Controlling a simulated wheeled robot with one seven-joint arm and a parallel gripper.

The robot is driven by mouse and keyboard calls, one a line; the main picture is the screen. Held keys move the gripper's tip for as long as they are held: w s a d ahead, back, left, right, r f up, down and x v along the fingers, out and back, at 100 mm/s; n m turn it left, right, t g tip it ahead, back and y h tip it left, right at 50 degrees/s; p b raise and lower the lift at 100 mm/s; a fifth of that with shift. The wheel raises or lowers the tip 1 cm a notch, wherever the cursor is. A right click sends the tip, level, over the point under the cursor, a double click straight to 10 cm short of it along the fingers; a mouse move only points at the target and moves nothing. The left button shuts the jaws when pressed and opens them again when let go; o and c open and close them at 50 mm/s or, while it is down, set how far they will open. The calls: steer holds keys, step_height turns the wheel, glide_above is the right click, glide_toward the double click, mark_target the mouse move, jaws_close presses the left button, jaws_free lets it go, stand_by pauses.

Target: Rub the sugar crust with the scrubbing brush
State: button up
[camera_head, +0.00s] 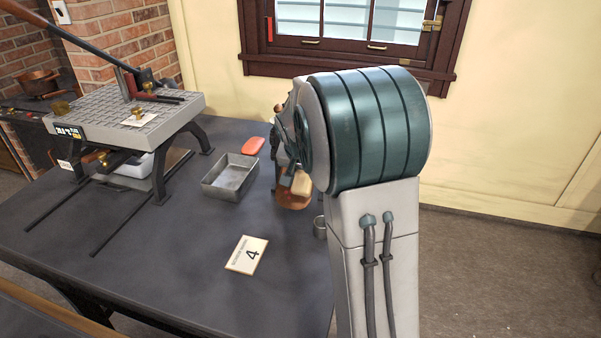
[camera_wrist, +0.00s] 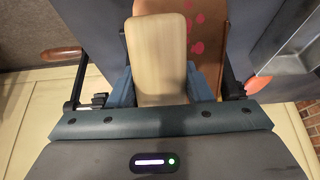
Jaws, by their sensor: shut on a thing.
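My gripper (camera_wrist: 160,85) is shut on the scrubbing brush (camera_wrist: 157,50), with a dark blue finger on each side of its pale wooden block. The brush's bristles are hidden beneath the block. Right behind the brush is a copper-brown surface (camera_wrist: 208,50) with several pinkish-red spots (camera_wrist: 196,48), which look like the sugar crust. Whether the bristles touch it cannot be told. In the head view the brush (camera_head: 301,184) shows as a small pale block over the copper-coloured thing (camera_head: 292,199), just left of my arm. My arm hides most of the gripper there.
A red-orange oval piece (camera_head: 253,145) and metal tray (camera_head: 215,188) lie left. A metal cup (camera_head: 320,227) stands near my arm. The table front holds a card (camera_head: 247,255).

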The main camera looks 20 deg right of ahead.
steer(key=shift+s+d+r, duration=0.25)
steer(key=shift+s+d, duration=0.25)
steer(key=shift+s, duration=0.05)
steer(key=shift+a+p+v, duration=0.15)
steer(key=shift+p+v, duration=0.25)
steer(key=shift+v, duration=0.9)
steer(key=shift+a+p+v, duration=0.1)
steer(key=shift+p+v, duration=0.3)
steer(key=shift+v, duration=0.85)
steer(key=shift+s, duration=0.15)
steer(key=shift+s+a+r, duration=0.2)
steer(key=shift+s+r, duration=0.05)
steer(key=shift+r, duration=0.3)
steer(key=shift+p+v, duration=0.4)
steer(key=shift+v, duration=0.4)
steer(key=shift+s+f, duration=0.1)
